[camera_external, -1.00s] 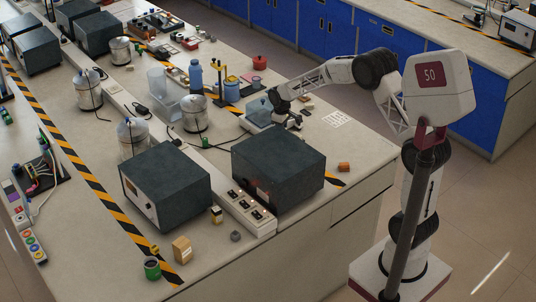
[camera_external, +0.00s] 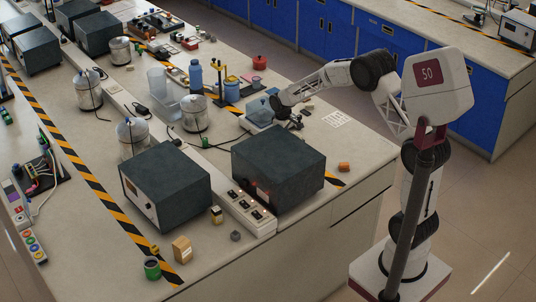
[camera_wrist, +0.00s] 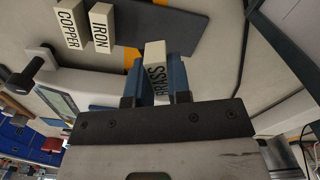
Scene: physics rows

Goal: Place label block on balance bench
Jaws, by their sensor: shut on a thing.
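Two similar label blocks, COPPER (camera_wrist: 67,25) and IRON (camera_wrist: 102,35), are at the top left of the wrist view, by a dark grey slab (camera_wrist: 170,27). The BRASS block overlaps the slab's near edge in the picture; I cannot tell whether they touch. In the external view my gripper (camera_external: 293,122) is low over the bench top, behind the large dark box. The held block is too small to make out there.
A large dark box (camera_external: 278,165) stands in front of my gripper. Metal canisters (camera_external: 195,113), a blue bottle (camera_external: 196,76) and a yellow stand (camera_external: 224,78) are to the left. A printed sheet (camera_external: 337,119) lies on clear bench to the right.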

